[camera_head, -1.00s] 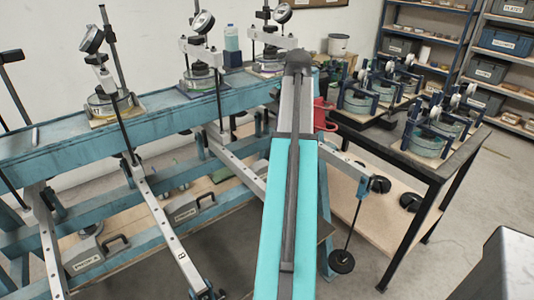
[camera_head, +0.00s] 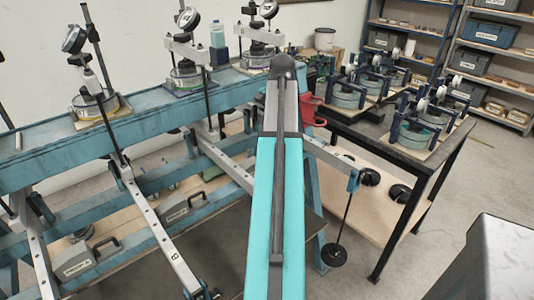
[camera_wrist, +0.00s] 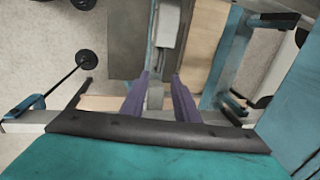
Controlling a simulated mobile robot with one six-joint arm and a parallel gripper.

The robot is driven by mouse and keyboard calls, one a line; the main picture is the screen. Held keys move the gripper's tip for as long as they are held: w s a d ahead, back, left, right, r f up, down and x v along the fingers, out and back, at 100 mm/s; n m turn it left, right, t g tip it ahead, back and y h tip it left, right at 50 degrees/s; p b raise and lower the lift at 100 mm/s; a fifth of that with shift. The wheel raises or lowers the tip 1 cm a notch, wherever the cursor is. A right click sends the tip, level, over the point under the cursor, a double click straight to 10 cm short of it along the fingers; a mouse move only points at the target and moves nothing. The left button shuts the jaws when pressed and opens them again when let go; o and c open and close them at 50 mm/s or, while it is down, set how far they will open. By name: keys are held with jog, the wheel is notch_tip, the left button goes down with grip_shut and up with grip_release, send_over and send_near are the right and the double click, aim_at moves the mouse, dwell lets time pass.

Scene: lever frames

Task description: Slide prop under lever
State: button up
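Perforated metal levers run out from the teal frame; the near one (camera_head: 160,230) and a middle one (camera_head: 222,160) show in the head view. The right lever (camera_head: 330,158) carries a hanging weight (camera_head: 334,254). Two grey props with handles, (camera_head: 180,211) and (camera_head: 85,262), sit low in the frame. In the head view my arm hides my gripper. In the wrist view my gripper (camera_wrist: 160,82) has its two purplish fingers apart. I cannot tell whether anything is between the fingers.
The teal bench beam (camera_head: 35,160) carries several dial-gauge cells. A dark table (camera_head: 410,150) with several blue-framed cells stands at right, near storage shelves (camera_head: 490,60). A grey block (camera_head: 490,265) fills the lower right corner. Floor is bare right of the table.

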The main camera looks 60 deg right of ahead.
jog(key=shift+w+d+f+p, duration=0.1)
jog(key=shift+w+f+p, duration=0.2)
jog(key=shift+f, duration=1.45)
jog(key=shift+w+d+f+p, duration=0.15)
jog(key=shift+w+f, duration=0.2)
jog(key=shift+f, duration=1.45)
jog(key=shift+w+d+f+p, duration=0.1)
jog(key=shift+w+f+p, duration=0.2)
jog(key=shift+f, duration=1.45)
grip_shut()
